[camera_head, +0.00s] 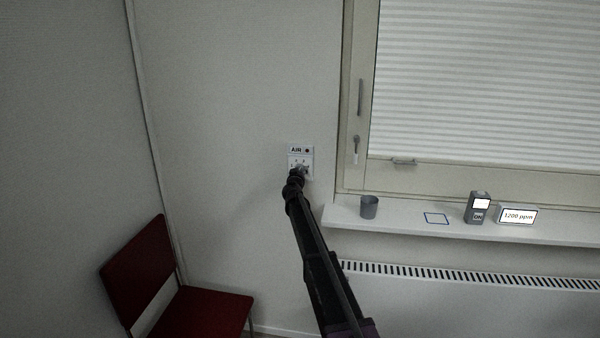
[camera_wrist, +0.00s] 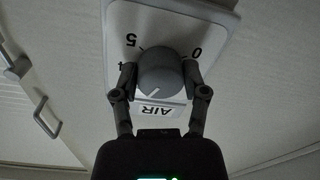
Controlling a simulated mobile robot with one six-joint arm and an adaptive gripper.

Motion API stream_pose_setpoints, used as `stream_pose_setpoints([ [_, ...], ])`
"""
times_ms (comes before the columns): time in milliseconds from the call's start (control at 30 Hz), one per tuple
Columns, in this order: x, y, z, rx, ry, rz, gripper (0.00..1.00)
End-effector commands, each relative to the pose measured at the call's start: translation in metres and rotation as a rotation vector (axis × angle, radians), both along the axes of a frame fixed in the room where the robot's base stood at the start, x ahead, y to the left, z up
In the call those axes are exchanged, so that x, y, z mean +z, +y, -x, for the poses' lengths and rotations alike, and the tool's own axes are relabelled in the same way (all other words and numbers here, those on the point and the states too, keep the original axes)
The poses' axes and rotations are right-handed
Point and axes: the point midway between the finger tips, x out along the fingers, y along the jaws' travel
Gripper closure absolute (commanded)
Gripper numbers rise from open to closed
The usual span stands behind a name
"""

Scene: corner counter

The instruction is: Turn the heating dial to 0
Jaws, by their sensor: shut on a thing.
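A grey round dial (camera_wrist: 160,75) sits on a white wall plate (camera_wrist: 172,22). The wrist view shows the plate upside down, with 4, 5 and 0 readable around the dial and an AIR label (camera_wrist: 160,111) beside it. A short pale pointer mark on the dial points to the lower left in that view. My gripper (camera_wrist: 159,80) is shut on the dial, one finger on each side. In the head view, the AIR plate (camera_head: 307,155) is on the wall left of the window, and my gripper (camera_head: 298,173) partly hides the dial. No dial marked as heating shows.
A windowsill (camera_head: 400,222) to the right holds a grey cup (camera_head: 369,206), a blue square outline (camera_head: 436,218), a dark grey device (camera_head: 478,207) and a display reading 1200 ppm (camera_head: 518,215). A radiator (camera_head: 470,300) is below. A red chair (camera_head: 140,270) stands lower left.

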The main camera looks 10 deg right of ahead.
Motion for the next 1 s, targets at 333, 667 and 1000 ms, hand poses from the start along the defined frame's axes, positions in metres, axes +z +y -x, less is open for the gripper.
stream_pose_setpoints([
  [333,0.0002,-0.0013,-0.0008,-0.001,0.008,0.025,0.90],
  [667,0.0005,-0.0010,-0.0014,-0.001,0.056,0.173,0.90],
  [1000,0.0006,-0.0002,-0.0020,0.001,0.147,0.453,0.90],
])
